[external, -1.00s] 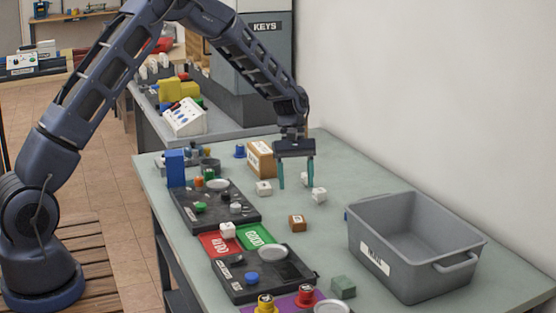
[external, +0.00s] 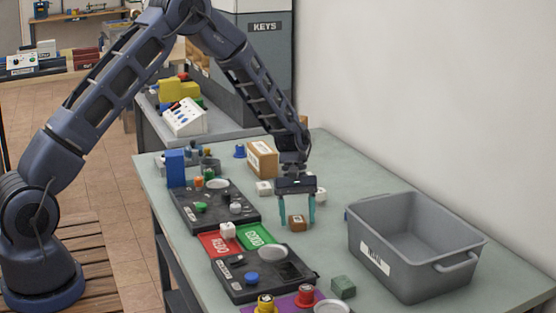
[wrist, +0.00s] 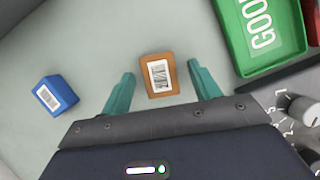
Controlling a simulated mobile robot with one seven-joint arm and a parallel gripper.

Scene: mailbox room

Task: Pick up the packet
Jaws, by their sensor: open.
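A small brown packet (external: 297,223) with a white label lies on the grey-green table, left of the grey bin. In the wrist view the packet (wrist: 171,88) shows a white barcode label on top. My gripper (external: 298,216) is low over the packet, pointing down, with its teal fingers on either side of it. In the wrist view the gripper (wrist: 160,73) is open, and gaps show between the packet and both fingers. Whether the fingertips touch the table cannot be told.
A blue box (wrist: 56,95) with a barcode lies left of the packet in the wrist view. The green GOOD tray (external: 255,236) and dark panels are close on the left. The grey bin (external: 410,213) stands to the right. White blocks (external: 264,188) lie behind.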

